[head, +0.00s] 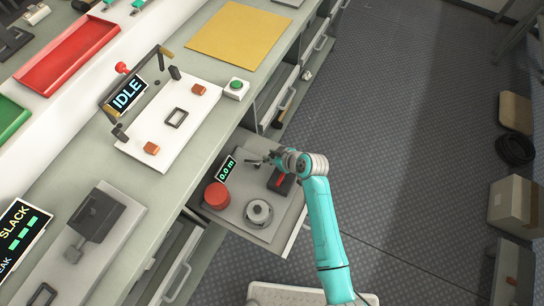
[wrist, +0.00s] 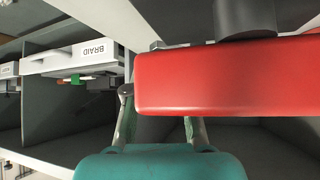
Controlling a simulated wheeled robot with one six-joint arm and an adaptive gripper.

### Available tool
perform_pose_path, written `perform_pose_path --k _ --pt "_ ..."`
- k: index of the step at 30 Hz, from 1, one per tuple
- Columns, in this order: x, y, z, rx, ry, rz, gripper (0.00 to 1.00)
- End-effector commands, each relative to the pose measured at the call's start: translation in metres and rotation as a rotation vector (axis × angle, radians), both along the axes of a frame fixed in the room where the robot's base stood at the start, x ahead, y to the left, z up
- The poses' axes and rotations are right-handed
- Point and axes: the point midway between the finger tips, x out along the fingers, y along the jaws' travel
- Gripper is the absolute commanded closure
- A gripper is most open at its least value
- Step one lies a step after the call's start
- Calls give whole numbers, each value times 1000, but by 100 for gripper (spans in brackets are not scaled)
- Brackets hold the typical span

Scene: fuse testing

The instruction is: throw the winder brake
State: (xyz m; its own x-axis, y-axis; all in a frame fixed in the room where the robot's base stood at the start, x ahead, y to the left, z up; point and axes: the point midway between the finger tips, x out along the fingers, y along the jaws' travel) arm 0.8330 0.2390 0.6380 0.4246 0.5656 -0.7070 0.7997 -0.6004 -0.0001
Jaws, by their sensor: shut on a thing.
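The winder stands on a pulled-out grey shelf (head: 237,219). It carries a red drum (head: 217,195), a pale reel (head: 259,212) and a display (head: 227,169) reading 0.0 m. The brake appears to be the dark block with a red lever (head: 280,181) at the shelf's right. My gripper (head: 274,163) is at this lever, with my arm reaching in from the lower right. In the wrist view, the red lever (wrist: 230,80) fills the upper right, across my fingers. My gripper is shut on it; the lever hides part of the fingers and the contact.
The bench above holds a white fixture plate (head: 150,130) with an IDLE display (head: 126,94), a green button (head: 236,86) and a yellow mat (head: 239,35). A drawer labelled BRAID (wrist: 75,60) shows in the wrist view. The floor at right (head: 420,150) is largely open.

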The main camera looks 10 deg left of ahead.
Motion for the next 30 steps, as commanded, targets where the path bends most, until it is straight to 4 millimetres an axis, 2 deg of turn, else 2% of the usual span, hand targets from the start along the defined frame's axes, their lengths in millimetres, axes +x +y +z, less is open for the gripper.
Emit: perform_pose_path --k 15,30 --pt "25 14 1 1 -1 474 100" --pt "36 37 2 1 -1 945 100"
